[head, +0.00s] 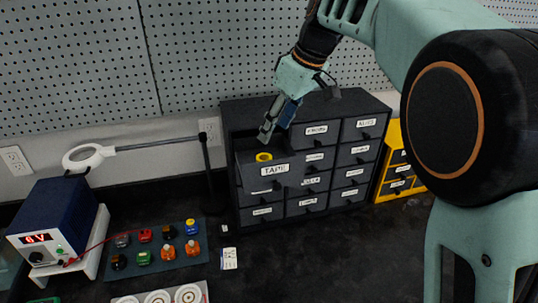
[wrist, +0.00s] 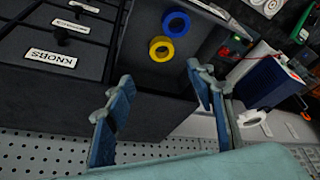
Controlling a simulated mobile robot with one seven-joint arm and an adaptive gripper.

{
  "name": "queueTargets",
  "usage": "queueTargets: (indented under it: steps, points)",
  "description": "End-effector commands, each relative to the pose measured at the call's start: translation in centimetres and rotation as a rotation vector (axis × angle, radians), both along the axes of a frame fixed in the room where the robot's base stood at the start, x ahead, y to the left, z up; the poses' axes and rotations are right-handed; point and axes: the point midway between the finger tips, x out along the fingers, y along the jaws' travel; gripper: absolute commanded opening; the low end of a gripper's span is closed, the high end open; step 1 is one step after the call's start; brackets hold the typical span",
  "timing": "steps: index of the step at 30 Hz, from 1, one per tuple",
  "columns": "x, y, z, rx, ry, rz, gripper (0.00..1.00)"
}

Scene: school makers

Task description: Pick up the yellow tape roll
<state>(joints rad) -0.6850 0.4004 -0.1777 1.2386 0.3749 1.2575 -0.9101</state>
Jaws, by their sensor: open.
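The yellow tape roll (head: 264,157) lies in the pulled-out drawer labelled TAPE (head: 283,177) of the dark drawer cabinet (head: 330,110). In the wrist view the yellow roll (wrist: 161,49) lies next to a blue tape roll (wrist: 176,23) in the same drawer. My gripper (head: 267,131) is above and behind the yellow roll in the head view, apart from it. In the wrist view its two blue-grey fingers (wrist: 155,90) are spread wide with nothing between them. The blue roll is hidden in the head view.
The cabinet's other drawers, such as KNOBS (wrist: 51,57), are shut. A yellow drawer unit (head: 402,172) stands to its right. A pegboard wall (head: 230,50) rises behind.

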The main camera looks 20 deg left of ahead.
Motion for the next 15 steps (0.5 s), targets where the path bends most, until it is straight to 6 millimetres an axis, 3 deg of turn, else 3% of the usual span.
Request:
queueTargets:
  steps: [3,11,15]
  points:
    - [0.0,0.8,-2.0,0.0,0.003,0.001,0.5]
    - [0.1,1.5,-4.0,-0.001,0.002,-0.001,0.5]
    - [-0.3,1.9,-6.0,-0.001,0.004,-0.001,0.5]
